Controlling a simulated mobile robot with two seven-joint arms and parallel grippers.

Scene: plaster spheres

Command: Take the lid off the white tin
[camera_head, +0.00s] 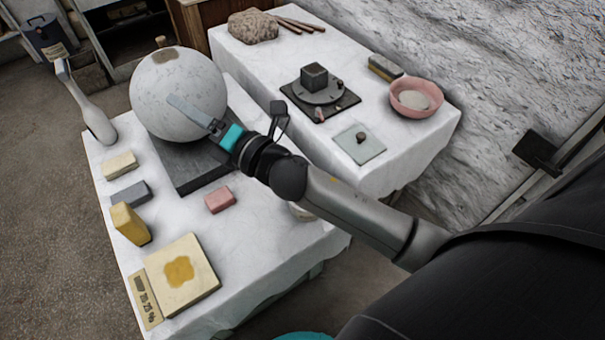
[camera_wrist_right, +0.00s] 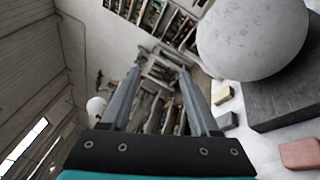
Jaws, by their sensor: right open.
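A pale, rounded object (camera_head: 300,213) shows at the front table's right edge, mostly hidden behind my right forearm. It may be the white tin, but its lid cannot be made out. My right gripper (camera_head: 192,113) is open and empty, seen in front of the big plaster sphere (camera_head: 175,85) in the head view, above and left of that pale object. In the right wrist view my two fingers (camera_wrist_right: 162,65) stand apart with nothing between them. The tin does not show there.
The sphere (camera_wrist_right: 253,35) rests on a dark slab (camera_head: 185,160). Around it lie several blocks, including a pink one (camera_head: 219,200), and a cream slab (camera_head: 188,285). The rear table bears a pink bowl (camera_head: 418,108) and a dark turntable (camera_head: 319,92). Bare cloth lies right of the pink block.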

